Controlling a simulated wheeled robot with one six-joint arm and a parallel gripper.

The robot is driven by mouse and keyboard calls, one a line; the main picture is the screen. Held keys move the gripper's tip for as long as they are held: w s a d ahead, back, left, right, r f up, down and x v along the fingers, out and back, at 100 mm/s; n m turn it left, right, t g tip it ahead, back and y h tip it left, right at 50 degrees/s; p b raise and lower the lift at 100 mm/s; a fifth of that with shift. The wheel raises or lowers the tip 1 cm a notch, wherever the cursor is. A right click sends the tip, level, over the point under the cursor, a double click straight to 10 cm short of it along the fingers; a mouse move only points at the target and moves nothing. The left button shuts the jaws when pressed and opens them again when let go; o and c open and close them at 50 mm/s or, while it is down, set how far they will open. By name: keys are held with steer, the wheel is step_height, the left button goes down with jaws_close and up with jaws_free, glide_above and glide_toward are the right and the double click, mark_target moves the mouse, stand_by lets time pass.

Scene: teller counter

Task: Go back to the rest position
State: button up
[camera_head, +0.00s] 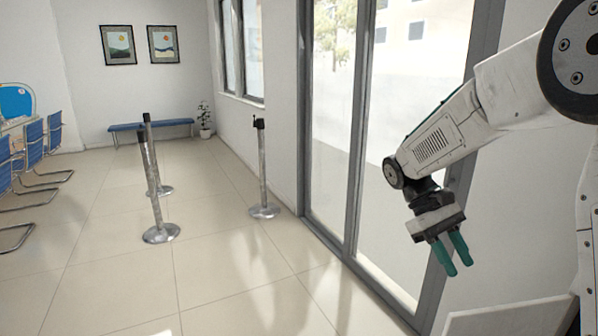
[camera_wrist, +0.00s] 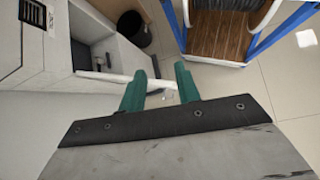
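My gripper (camera_head: 455,258) hangs at the right of the head view, with its two green fingers pointing down. In the wrist view the green fingertips (camera_wrist: 160,82) stand apart with a gap between them. No object shows between the fingers, so it looks open and empty. My white arm reaches in from the right edge, bent downward at the wrist, in front of the glass door.
Several metal posts (camera_head: 264,170) stand on the tiled floor. Blue chairs (camera_head: 55,135) are at the left, and a blue bench (camera_head: 150,126) is at the back wall.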

steer(key=s+a+r+m+t+y, duration=0.2)
steer(key=s+t, duration=0.2)
steer(key=s, duration=0.7)
steer(key=s+a+r+m+t+y, duration=0.2)
steer(key=s+t, duration=0.3)
steer(key=s, duration=0.7)
steer(key=shift+s+a+r+y, duration=0.15)
steer(key=shift+a+r+y, duration=0.1)
steer(key=shift+r+y, duration=0.35)
